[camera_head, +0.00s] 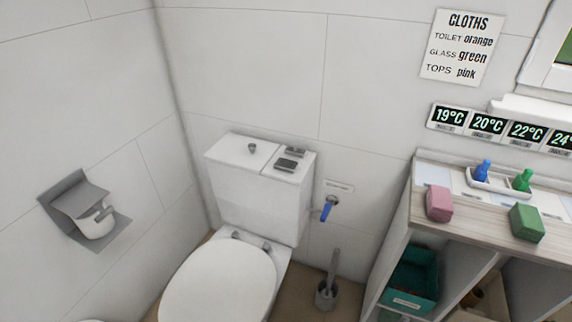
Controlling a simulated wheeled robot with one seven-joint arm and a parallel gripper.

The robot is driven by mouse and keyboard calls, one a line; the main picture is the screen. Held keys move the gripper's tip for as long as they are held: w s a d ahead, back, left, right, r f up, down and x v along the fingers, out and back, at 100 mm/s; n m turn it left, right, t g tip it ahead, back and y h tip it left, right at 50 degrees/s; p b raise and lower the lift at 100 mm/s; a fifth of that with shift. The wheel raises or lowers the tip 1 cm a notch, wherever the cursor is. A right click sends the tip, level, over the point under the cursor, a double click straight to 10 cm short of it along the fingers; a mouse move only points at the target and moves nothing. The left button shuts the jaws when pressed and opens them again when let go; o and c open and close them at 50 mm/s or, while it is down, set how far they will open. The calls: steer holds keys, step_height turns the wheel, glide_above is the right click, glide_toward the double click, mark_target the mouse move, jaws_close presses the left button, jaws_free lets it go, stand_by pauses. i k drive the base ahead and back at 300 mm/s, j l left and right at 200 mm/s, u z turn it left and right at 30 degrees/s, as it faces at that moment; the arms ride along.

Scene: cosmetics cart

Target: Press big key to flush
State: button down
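A white toilet (218,284) stands against the back wall with its lid closed. Its cistern (262,205) is behind the lid. On the right part of the cistern top are two grey keys. The nearer key (286,165) looks bigger, and the farther key (295,151) looks smaller. A small round grey knob (252,147) sits farther left on the cistern top. Nothing covers the keys. I cannot tell whether either is pressed. My gripper is not in view.
A paper holder (84,211) is on the left wall. A blue-handled valve (327,210) and a toilet brush (327,290) are right of the toilet. A shelf unit (400,235) with sponges and bottles stands at the right. Space above the cistern is clear.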

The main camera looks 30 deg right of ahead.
mark_target(284, 164)
steer(key=i+u, duration=0.2)
steer(key=i, duration=1.15)
